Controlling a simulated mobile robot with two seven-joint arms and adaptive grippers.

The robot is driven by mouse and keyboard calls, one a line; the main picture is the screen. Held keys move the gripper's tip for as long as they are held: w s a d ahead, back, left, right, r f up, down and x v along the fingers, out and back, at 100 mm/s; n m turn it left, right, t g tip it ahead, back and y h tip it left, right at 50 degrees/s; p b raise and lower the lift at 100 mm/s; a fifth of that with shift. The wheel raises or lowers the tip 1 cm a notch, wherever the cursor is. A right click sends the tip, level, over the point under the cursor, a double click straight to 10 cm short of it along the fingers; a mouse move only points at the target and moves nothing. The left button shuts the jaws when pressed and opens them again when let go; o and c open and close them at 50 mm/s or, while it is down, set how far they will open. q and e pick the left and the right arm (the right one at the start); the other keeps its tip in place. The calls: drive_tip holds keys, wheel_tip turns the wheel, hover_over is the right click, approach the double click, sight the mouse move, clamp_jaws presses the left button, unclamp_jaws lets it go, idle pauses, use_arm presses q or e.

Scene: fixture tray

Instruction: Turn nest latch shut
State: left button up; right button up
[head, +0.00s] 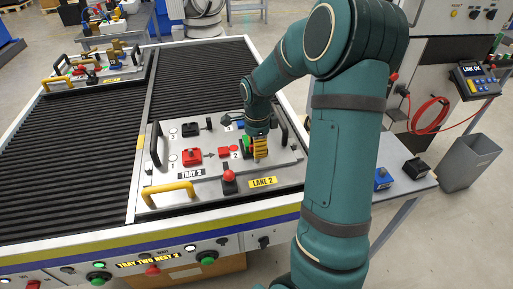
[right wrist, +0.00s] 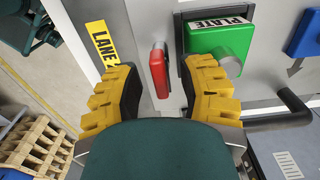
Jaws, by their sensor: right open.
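My right gripper (head: 259,147) is over the right part of the tray (head: 150,200) marked TRAY 2, above the LANE 2 label (head: 262,182). In the right wrist view its two yellow fingers (right wrist: 164,96) are apart. A red latch handle (right wrist: 158,72) stands in the gap between them, with space visible on both sides. A green block (right wrist: 222,42) marked PLATE sits in a dark-framed nest beside the latch, close to the right finger; it shows in the head view (head: 246,141) too. The fingers hide part of the nest. My left gripper is in neither view.
A red block (head: 192,157) and a black block (head: 190,130) are on the tray's left. A red knob (head: 229,176) rises near the front. A yellow handle (head: 170,192) and black side handles (head: 156,145) stand up from the tray. Another tray (head: 100,72) lies farther back on the conveyor.

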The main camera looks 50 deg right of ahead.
drive_tip(key=shift+o, duration=0.3)
clamp_jaws()
drive_tip(key=n, duration=0.4)
drive_tip(key=shift+p, duration=0.3)
drive_tip(key=shift+n, duration=0.8)
drive_tip(key=n, duration=0.3)
drive_tip(key=shift+p, duration=0.3)
drive_tip(key=shift+n, duration=1.4)
